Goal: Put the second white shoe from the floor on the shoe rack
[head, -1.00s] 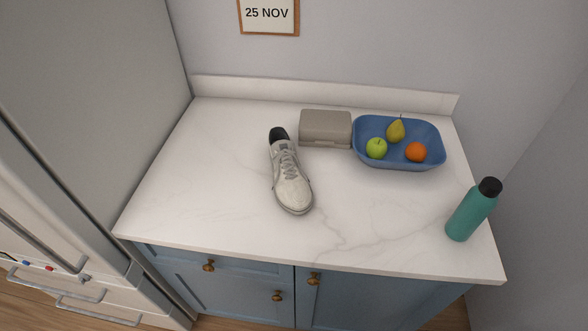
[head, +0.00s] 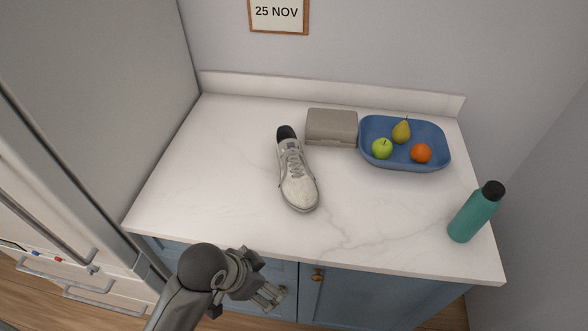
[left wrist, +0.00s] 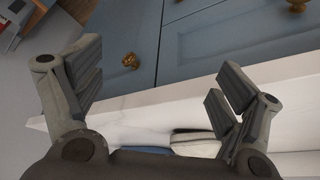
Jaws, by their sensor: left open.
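A white shoe (head: 296,178) with grey laces and a dark opening lies on the white countertop, toe toward the front edge. It stands upright on its sole, not on the floor. No shoe rack and no other shoe shows clearly. My left gripper (head: 268,293) is in front of the cabinet, below the counter's front edge and apart from the shoe. In the left wrist view its fingers (left wrist: 160,72) are spread wide with nothing between them. That view also shows pale and blue shapes at the bottom, partly hidden, which I cannot identify surely. My right gripper is out of view.
On the countertop (head: 220,190) are a grey box (head: 332,126), a blue bowl (head: 385,160) of fruit and a teal bottle (head: 472,216) near the right edge. Blue cabinets (head: 370,295) are below. A fridge (head: 95,90) borders the left. The counter's left front is clear.

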